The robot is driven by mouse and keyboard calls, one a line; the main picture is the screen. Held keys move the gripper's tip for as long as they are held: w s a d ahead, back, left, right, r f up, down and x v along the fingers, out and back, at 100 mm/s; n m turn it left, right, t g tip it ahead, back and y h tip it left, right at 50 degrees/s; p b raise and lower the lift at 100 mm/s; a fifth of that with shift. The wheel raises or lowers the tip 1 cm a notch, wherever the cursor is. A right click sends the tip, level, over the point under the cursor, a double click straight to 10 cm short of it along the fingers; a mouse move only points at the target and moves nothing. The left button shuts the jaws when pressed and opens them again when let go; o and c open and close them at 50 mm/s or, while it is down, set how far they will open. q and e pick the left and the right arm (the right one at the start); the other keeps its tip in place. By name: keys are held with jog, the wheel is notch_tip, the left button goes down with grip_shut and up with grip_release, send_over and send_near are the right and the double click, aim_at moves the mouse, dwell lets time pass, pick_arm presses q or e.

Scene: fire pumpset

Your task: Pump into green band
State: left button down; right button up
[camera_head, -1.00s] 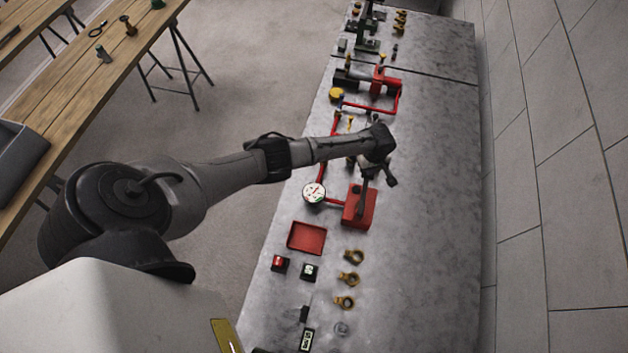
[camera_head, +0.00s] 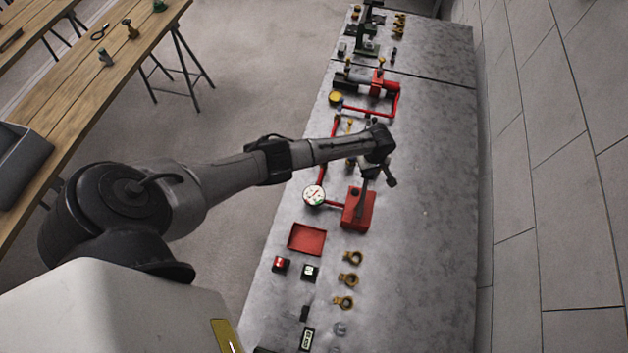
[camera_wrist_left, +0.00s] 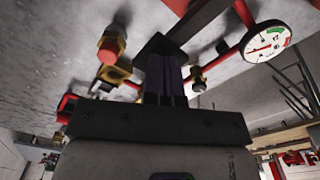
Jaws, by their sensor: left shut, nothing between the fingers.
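The round white pressure gauge (camera_head: 314,195) stands left of the red pump box (camera_head: 358,211), joined to it by red pipe. The gauge also shows in the left wrist view (camera_wrist_left: 266,42), with a green band on its upper right rim; the needle's exact reading is too small to tell. My left gripper (camera_head: 366,176) is over the far end of the red box, beside a dark lever-like bar; I cannot tell whether they touch. In the left wrist view its dark fingers (camera_wrist_left: 165,75) are together and empty. My right gripper is out of view.
On the grey bench (camera_head: 420,240) are an empty red tray (camera_head: 307,239), a red button (camera_head: 280,265), several brass fittings (camera_head: 349,280) and a red pipe assembly (camera_head: 396,100) farther back. The bench's right side is clear. A wooden table (camera_head: 75,90) stands at the left.

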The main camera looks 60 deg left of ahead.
pick_arm(q)
jog(key=shift+f+b, duration=0.4)
jog(key=shift+f, duration=1)
notch_tip(320, 180, up, 3)
jog(key=p, duration=0.3)
dwell(0.5)
jog(key=shift+f, duration=0.1)
